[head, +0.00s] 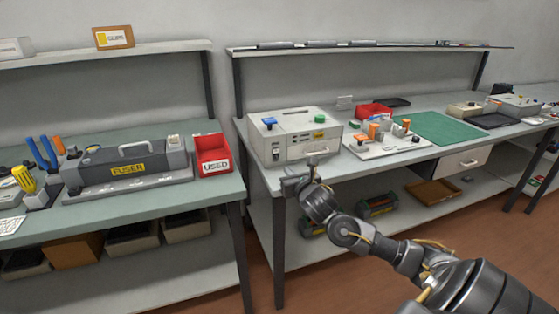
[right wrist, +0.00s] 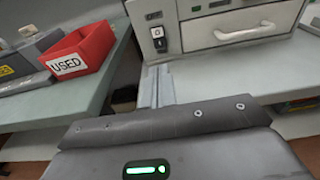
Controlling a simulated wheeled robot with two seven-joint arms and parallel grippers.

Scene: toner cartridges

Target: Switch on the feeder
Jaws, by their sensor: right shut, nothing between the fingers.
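A beige box-shaped machine (head: 300,147), which I take to be the feeder, stands at the left end of the right bench, with a blue and a green piece on top. Its front (right wrist: 205,52) fills the top of the right wrist view. My right gripper (head: 290,176) is shut and empty, just in front of and below that face. In the right wrist view its fingers (right wrist: 156,78) point towards the switch, apart from it. My left gripper is out of view.
A pale handle (right wrist: 244,33) sticks out right of the switch. A red USED bin (head: 212,154) and a grey FUSER unit (head: 128,168) stand on the left bench, across a narrow gap. A white fixture board (head: 385,145) and a green mat (head: 445,127) lie right of the machine.

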